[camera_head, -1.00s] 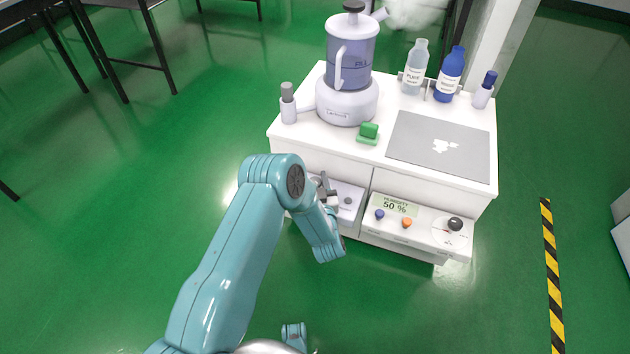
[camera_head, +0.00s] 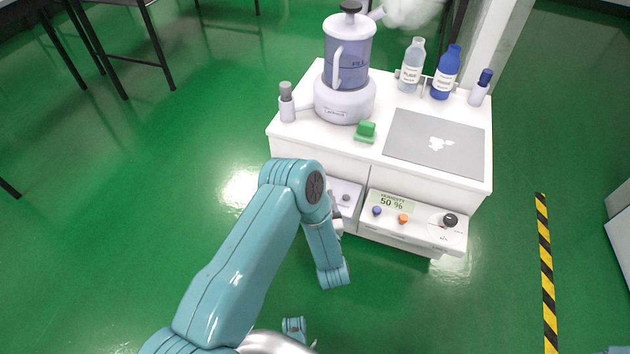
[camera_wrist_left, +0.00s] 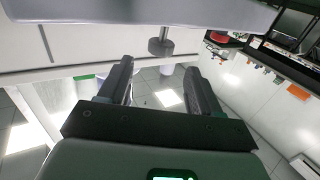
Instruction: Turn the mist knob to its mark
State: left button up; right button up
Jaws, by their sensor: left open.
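A black round knob (camera_head: 450,220) sits on a white dial with a small red mark, at the right of the humidity panel (camera_head: 408,234), which reads 50 %. A smaller grey knob (camera_head: 346,197) is on the panel to the left. I cannot read which knob is labelled mist. My left gripper (camera_head: 336,214) is at the left panel, largely hidden by my arm. In the left wrist view its fingers (camera_wrist_left: 158,68) are open and empty. A grey knob on a stem (camera_wrist_left: 160,47) shows just beyond and between the fingertips, apart from them.
A blue button (camera_head: 376,211) and an orange button (camera_head: 403,219) are beside the dial. Green floor in front is clear.

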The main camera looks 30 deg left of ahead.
pick_arm(q)
jog(key=v, duration=0.4)
jog(key=shift+s+d+p, duration=0.1)
jog(key=shift+p, duration=0.25)
